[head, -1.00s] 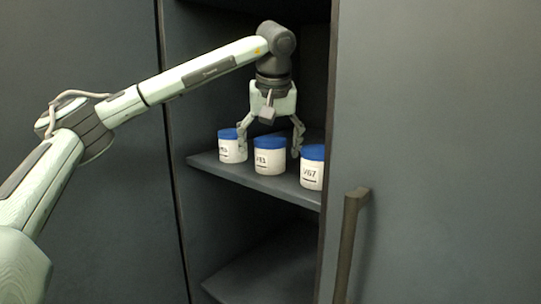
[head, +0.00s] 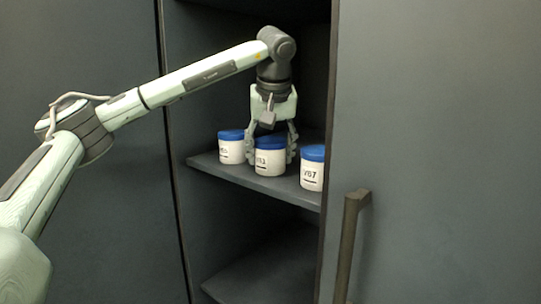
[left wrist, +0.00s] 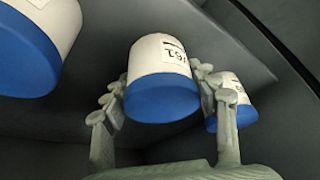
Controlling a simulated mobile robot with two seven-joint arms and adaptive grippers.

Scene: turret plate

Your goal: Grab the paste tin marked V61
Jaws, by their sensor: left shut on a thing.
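Three white tins with blue lids stand in a row on a cabinet shelf. The middle tin (head: 269,160) has a small label that ends in 1; the rest is hard to read. It also shows in the left wrist view (left wrist: 160,55). My left gripper (head: 271,153) points down from above and is shut on the middle tin, with a finger on each side of it. The tin is upright at shelf level. The right tin (head: 312,172) reads V67. The left tin (head: 231,149) has a label too small to read surely. My right gripper is out of view.
The neighbouring tins stand close on both sides of my left fingers. The shelf (head: 245,179) has a bare front edge. A cabinet door (head: 440,120) with a long handle (head: 350,235) is at the right. A lower shelf (head: 262,268) looks empty.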

